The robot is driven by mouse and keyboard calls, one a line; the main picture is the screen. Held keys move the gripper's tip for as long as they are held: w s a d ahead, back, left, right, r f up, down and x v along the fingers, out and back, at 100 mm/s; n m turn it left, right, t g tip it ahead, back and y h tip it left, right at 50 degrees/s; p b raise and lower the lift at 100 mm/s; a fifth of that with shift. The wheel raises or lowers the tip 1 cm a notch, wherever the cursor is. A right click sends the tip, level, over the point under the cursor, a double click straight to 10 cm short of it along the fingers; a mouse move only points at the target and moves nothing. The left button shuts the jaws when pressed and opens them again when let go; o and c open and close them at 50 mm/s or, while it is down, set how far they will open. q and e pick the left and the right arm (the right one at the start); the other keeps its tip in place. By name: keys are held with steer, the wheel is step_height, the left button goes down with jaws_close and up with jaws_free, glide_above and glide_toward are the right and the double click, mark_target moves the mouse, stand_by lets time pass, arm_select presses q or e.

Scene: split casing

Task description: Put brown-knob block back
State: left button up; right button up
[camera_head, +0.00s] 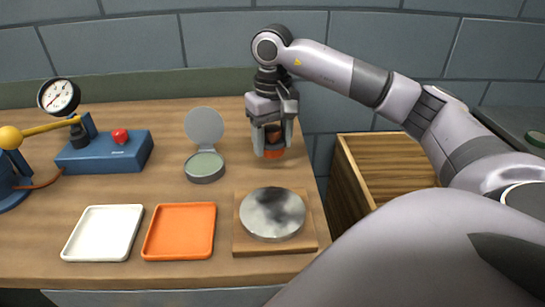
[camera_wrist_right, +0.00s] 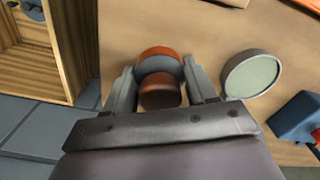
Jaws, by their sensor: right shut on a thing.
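The brown-knob block (camera_wrist_right: 160,94) is between the fingers of my right gripper (camera_head: 271,148), near the back right edge of the wooden table. In the right wrist view it has a round brown knob, a grey band and an orange rim (camera_wrist_right: 156,52). The fingers of my right gripper (camera_wrist_right: 161,88) are on either side of it, shut on it. The head view shows its orange lower part (camera_head: 274,153) below the fingertips. I cannot tell whether it touches the table. My left gripper is not in view.
A round grey casing (camera_head: 205,167) with its lid (camera_head: 204,126) raised stands left of my gripper. In front are a white tray (camera_head: 103,232), an orange tray (camera_head: 180,231) and a metal disc (camera_head: 272,213) on a wooden board. A blue gauge device (camera_head: 105,153) stands left. An open wooden crate (camera_head: 385,151) is right.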

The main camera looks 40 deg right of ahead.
mark_target(272, 168)
step_height(272, 168, down, 4)
steer(key=shift+f, duration=0.25)
steer(key=shift+f+b, duration=0.2)
steer(key=shift+b, duration=0.1)
steer(key=o, duration=1)
steer(key=shift+r, duration=0.15)
